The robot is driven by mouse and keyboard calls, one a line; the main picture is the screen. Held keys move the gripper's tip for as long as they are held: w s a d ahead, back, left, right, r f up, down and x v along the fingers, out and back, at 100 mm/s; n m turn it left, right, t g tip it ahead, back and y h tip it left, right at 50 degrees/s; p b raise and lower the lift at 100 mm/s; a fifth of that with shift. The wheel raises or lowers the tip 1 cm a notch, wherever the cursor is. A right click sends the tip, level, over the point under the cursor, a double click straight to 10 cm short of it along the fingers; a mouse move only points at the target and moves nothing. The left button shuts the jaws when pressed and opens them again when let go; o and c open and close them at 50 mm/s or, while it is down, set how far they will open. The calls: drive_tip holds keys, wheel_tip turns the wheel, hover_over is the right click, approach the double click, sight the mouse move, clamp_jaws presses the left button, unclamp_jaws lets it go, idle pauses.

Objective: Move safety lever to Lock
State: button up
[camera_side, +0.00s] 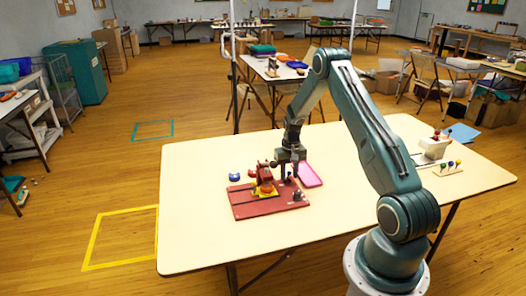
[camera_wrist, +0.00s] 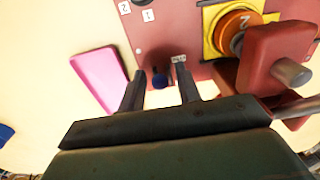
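A red board (camera_side: 250,208) lies on the table and carries a red machine (camera_side: 264,174) with a yellow plate and an orange dial. In the wrist view the board (camera_wrist: 185,25) shows the yellow plate (camera_wrist: 212,42) and orange dial (camera_wrist: 236,28) at upper right. A small dark blue knob (camera_wrist: 160,82) stands between my gripper's fingers (camera_wrist: 160,69), with space on both sides. I cannot tell for certain that it is the safety lever. My gripper (camera_side: 289,175) is open, pointing down at the board's far right part. A small label (camera_wrist: 179,58) beside the knob is not clearly readable.
A pink tray (camera_side: 309,175) lies right of the board. A small blue object (camera_side: 235,177) is behind it at left. The table's left part is clear.

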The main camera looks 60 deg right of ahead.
drive_tip(key=c, duration=0.7)
drive_tip(key=shift+o, duration=0.2)
drive_tip(key=shift+w+d, duration=0.1)
